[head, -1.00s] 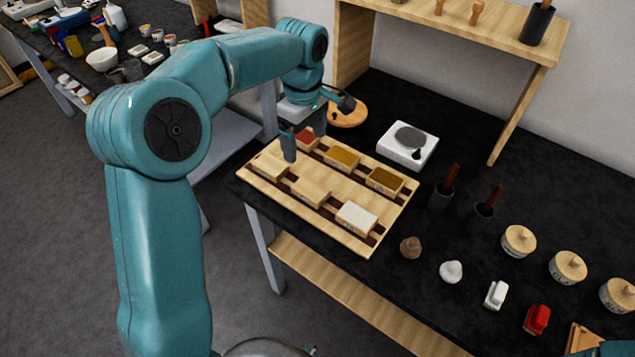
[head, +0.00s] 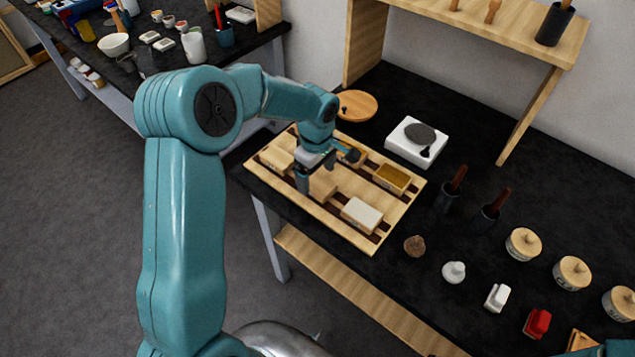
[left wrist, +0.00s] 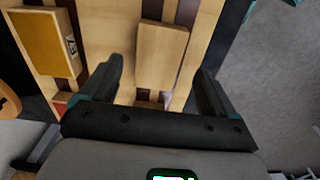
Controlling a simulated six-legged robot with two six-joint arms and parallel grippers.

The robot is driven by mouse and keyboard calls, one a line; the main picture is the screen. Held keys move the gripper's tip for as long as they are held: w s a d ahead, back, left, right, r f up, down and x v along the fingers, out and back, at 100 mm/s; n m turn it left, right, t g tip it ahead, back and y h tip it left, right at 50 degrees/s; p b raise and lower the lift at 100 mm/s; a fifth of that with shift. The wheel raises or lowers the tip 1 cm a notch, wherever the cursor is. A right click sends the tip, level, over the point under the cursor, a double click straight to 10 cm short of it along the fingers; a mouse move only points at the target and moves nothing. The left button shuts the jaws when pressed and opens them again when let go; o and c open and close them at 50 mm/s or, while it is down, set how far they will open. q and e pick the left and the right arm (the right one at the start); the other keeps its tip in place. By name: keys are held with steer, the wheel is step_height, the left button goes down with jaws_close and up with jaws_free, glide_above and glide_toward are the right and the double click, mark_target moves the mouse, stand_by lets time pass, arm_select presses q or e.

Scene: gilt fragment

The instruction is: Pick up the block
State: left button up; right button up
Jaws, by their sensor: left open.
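Several small blocks lie in two rows on a slatted wooden tray (head: 389,226). A plain wooden block (head: 322,187) in the middle of the front row is partly hidden by my left gripper (head: 327,168) in the head view. In the left wrist view this plain block (left wrist: 162,52) lies ahead of the gap between my open, empty left fingers (left wrist: 160,82). A yellow-topped block (left wrist: 44,42) lies to its left there. A white-topped block (head: 361,214), another plain block (head: 276,158) and a brown-yellow block (head: 392,178) also show.
A white scale (head: 413,142) and a round wooden board (head: 357,105) stand behind the tray. Dark holders (head: 446,202), lidded jars (head: 523,244) and small items are to the right. A wooden shelf (head: 480,22) rises at the back.

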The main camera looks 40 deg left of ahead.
mark_target(317, 182)
arm_select(q)
steer(key=f, duration=0.3)
steer(key=shift+w+f, duration=0.15)
steer(key=shift+w, duration=0.05)
steer(key=shift+s+d, duration=0.1)
steer(key=shift+s, duration=0.1)
steer(key=shift+w, duration=0.2)
steer(key=c, duration=0.9)
steer(key=shift+c, duration=1.3)
steer(key=shift+s, duration=0.1)
